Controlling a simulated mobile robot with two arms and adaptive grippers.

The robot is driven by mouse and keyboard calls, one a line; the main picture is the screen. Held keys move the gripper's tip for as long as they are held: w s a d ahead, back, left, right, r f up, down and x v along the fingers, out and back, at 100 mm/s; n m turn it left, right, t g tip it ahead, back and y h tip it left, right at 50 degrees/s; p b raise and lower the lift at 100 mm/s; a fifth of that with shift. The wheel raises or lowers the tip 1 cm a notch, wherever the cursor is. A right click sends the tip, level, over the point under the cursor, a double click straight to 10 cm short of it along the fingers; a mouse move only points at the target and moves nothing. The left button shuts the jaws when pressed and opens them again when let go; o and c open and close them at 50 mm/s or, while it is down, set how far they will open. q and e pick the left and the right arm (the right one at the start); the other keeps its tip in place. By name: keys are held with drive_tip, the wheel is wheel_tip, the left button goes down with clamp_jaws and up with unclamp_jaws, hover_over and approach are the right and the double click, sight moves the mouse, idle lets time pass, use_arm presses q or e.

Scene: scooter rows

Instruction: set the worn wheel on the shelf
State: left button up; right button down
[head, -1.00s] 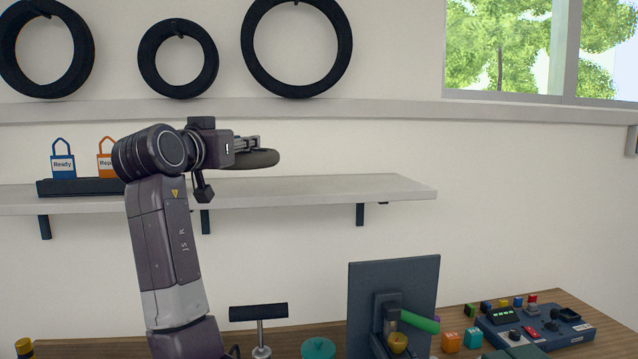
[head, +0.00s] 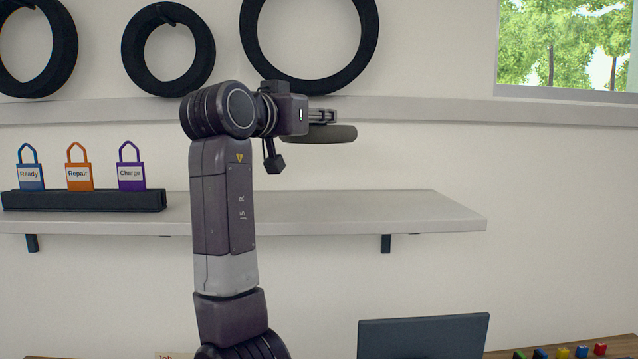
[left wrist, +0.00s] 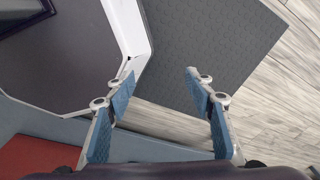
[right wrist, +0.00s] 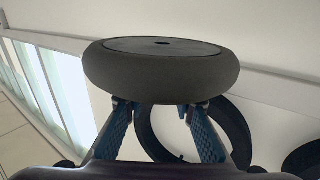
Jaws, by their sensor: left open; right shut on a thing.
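The worn wheel (head: 332,135) is a dark grey disc lying nearly flat, held in the air above the right part of the white shelf (head: 400,208). A clear gap shows between wheel and shelf in the head view. My right gripper (head: 322,116) is shut on the wheel; in the right wrist view the wheel (right wrist: 165,72) sits at the fingertips (right wrist: 158,106). My left gripper (left wrist: 154,75) is open and empty over the floor, seen only in the left wrist view.
A dark rack (head: 85,200) with Ready, Repair and Charge tags stands on the shelf's left part. The shelf's right part looks clear. Tyres (head: 168,50) hang on the wall above a ledge (head: 430,112). A dark panel (head: 425,337) rises from the bench below.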

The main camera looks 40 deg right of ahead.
drive_tip(key=f, duration=0.5)
drive_tip(key=f+p, duration=0.1)
drive_tip(key=f, duration=0.2)
drive_tip(key=shift+s+d, duration=0.1)
drive_tip(key=shift+d, duration=0.3)
drive_tip(key=shift+f, duration=0.85)
drive_tip(key=shift+f+p, duration=0.5)
drive_tip(key=shift+f, duration=0.95)
use_arm(q)
drive_tip(key=shift+w+d+r, duration=0.3)
drive_tip(key=shift+d+r, duration=0.3)
drive_tip(key=shift+d, duration=0.05)
drive_tip(key=shift+w+d+r, duration=0.3)
drive_tip(key=shift+d+r, duration=0.3)
drive_tip(key=shift+f, duration=0.1)
use_arm(e)
drive_tip(key=shift+f, duration=0.1)
drive_tip(key=c, duration=2)
unclamp_jaws()
drive_tip(key=shift+f, duration=0.1)
drive_tip(key=shift+c, duration=0.2)
drive_tip(key=o, duration=0.4)
use_arm(q)
drive_tip(key=shift+d, duration=0.1)
use_arm(e)
drive_tip(key=shift+a, duration=0.1)
